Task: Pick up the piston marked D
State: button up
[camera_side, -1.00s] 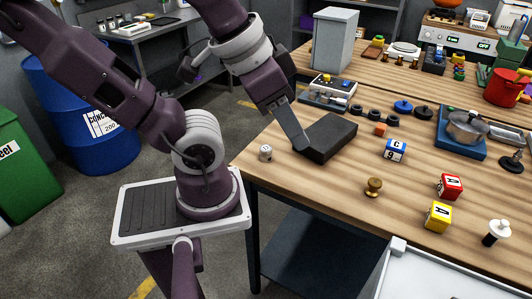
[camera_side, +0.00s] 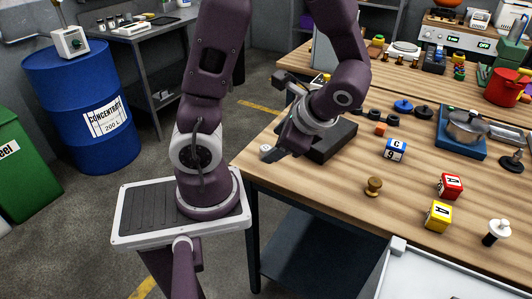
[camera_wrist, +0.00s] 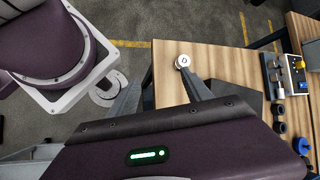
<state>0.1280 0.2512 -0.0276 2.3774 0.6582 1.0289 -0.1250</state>
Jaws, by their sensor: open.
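The piston (camera_side: 266,152) is a small pale metal cylinder standing near the left edge of the wooden workbench. In the wrist view the piston (camera_wrist: 183,61) shows its round top with a dark mark, too small to read surely. My gripper (camera_wrist: 160,73) is open with nothing between its fingers. The right finger's tip lies right by the piston in that view, and the left finger is over the floor beyond the bench edge. In the side view my gripper (camera_side: 277,155) is low beside the piston and partly overlaps it; contact cannot be told.
A dark block (camera_side: 333,141) lies just right of my gripper, also close to the right finger in the wrist view (camera_wrist: 238,96). A brass piece (camera_side: 373,187) and lettered cubes, such as the blue one (camera_side: 396,150), stand farther right. Bare bench lies in front.

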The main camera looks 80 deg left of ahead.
jog(key=a+f+m+y, duration=0.2)
jog(key=f+m, duration=0.1)
jog(key=w+a+f+m+y, duration=0.1)
jog(key=a+f+m+y, duration=0.1)
jog(key=f+m, duration=0.1)
jog(key=w+a+f+m+y, duration=0.1)
jog(key=a+f+m+y, duration=0.1)
jog(key=a+f+m, duration=0.1)
jog(key=shift+w+f, duration=0.15)
jog(key=shift+f, duration=0.6)
jog(key=shift+m, duration=0.3)
jog(key=x, duration=0.7)
jog(key=shift+f, duration=0.15)
grip_shut()
